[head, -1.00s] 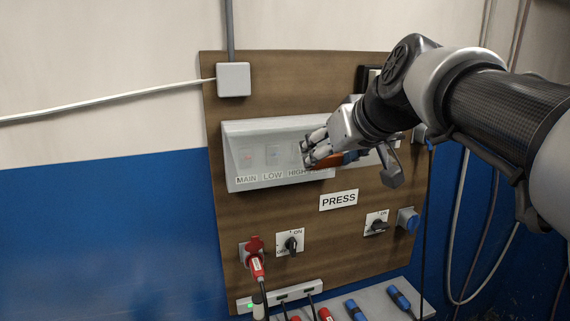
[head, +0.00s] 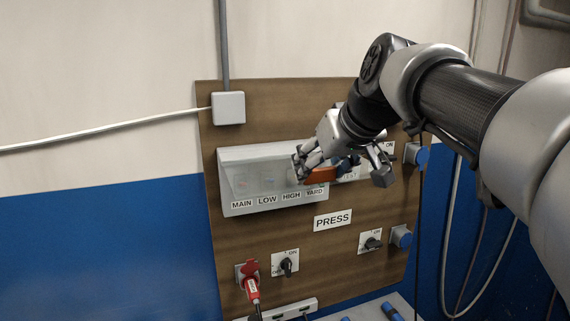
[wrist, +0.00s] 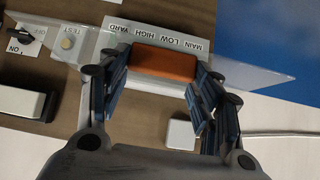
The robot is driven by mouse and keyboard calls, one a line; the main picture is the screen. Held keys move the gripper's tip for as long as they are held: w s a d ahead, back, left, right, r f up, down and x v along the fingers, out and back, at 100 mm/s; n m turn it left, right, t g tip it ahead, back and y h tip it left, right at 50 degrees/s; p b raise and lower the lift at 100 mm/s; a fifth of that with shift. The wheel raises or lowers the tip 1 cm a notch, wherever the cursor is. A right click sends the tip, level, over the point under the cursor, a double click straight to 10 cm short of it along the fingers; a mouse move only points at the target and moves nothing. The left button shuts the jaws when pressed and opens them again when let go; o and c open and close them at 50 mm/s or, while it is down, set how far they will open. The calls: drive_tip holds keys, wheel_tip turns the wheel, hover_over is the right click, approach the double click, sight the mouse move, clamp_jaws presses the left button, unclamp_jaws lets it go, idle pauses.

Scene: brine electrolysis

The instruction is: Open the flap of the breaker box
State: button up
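The breaker box (head: 232,209) is a pale case on the brown board, with a clear flap (head: 252,163) over its front. An orange handle (head: 321,175) is on the flap; it also shows in the wrist view (wrist: 165,62). My gripper (head: 304,166) is at the box's right part. In the wrist view my gripper (wrist: 163,75) has a finger on each side of the orange handle, close against its ends. The clear flap (wrist: 250,75) spreads past the fingers there. The gripper hides part of the box in the head view. I cannot tell how far the flap is lifted.
A label strip (head: 276,199) reads MAIN, LOW, HIGH, YARD. Below are a PRESS sign (head: 333,220), rotary switches (head: 286,265) and a red plug (head: 252,288). A junction box (head: 228,107) sits above left. Cables hang at the right.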

drive_tip(key=o, duration=0.4)
drive_tip(key=shift+w+a+f, duration=0.15)
drive_tip(key=shift+w+f, duration=0.05)
drive_tip(key=shift+w, duration=0.3)
drive_tip(key=shift+o, duration=0.2)
drive_tip(key=shift+s+r, duration=0.1)
drive_tip(key=shift+s, duration=0.25)
drive_tip(key=shift+s+r, duration=0.15)
drive_tip(key=shift+r, duration=0.2)
drive_tip(key=v, duration=1.1)
drive_tip(key=shift+s, duration=0.2)
